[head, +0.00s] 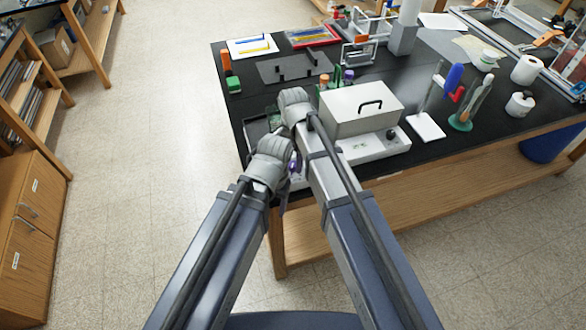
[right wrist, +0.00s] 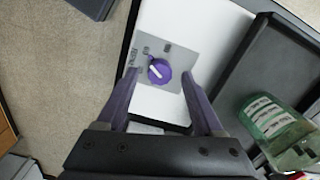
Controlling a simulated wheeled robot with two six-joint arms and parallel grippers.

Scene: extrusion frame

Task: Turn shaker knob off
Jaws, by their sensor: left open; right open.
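In the right wrist view, the purple shaker knob (right wrist: 159,71) has a white pointer line, tilted toward the upper left. It sits on a grey labelled panel (right wrist: 181,57) on a white body (right wrist: 205,18); the label text is too small to read. My right gripper (right wrist: 158,82) is open, with one purple finger on each side of the knob; I cannot tell whether they touch it. In the head view, my arms hide the knob. My left gripper (head: 290,178) is open, low beside the right forearm, with its fingertips partly hidden.
A white lidded box (head: 358,103) with a black handle stands right of my arms. A tube rack stands behind it. The table's left edge is close; the floor left is free.

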